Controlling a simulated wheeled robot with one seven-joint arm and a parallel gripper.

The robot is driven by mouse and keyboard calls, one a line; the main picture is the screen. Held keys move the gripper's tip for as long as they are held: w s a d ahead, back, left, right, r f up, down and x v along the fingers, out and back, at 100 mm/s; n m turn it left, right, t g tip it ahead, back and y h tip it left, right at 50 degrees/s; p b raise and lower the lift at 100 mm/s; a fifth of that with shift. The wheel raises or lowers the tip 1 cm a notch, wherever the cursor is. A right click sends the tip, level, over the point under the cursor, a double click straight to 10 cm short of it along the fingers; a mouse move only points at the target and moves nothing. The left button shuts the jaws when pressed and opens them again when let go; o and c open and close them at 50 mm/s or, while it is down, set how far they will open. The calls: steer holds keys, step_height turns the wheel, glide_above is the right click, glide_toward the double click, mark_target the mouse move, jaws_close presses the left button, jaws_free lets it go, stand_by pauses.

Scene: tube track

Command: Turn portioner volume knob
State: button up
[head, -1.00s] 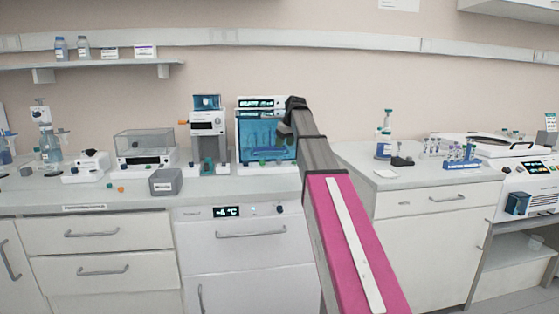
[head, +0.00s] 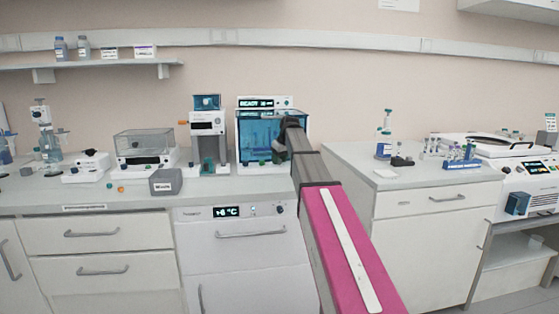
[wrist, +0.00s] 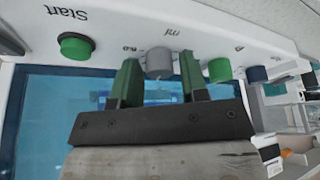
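The portioner, a white machine with a blue window (head: 257,128), stands on the counter in the head view. In the wrist view its front panel is upside down. A grey knob (wrist: 159,62) sits under an "ml" label there, and I take it as the volume knob. My gripper (wrist: 158,66) is open, its two fingers on either side of this knob with small gaps showing. Whether a finger touches it I cannot tell. A green Start button (wrist: 75,46) and another green button (wrist: 220,70) flank it. In the head view my arm hides the gripper tips and knob.
A dark blue button (wrist: 257,74) is further right on the panel. A white dispenser (head: 208,125) stands just left of the portioner, with a grey box (head: 166,182) in front. The counter right of my arm has some free room before the bottles.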

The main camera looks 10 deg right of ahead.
steer(key=c, duration=0.6)
steer(key=shift+o, duration=0.2)
steer(key=shift+m, duration=0.3)
steer(key=m+h, duration=0.2)
steer(key=m, duration=0.2)
steer(key=shift+a, duration=0.15)
steer(key=m+h, duration=0.1)
steer(key=m, duration=0.2)
steer(key=m+h, duration=0.1)
steer(key=m, duration=0.2)
steer(key=shift+m, duration=0.3)
steer(key=o, duration=0.9)
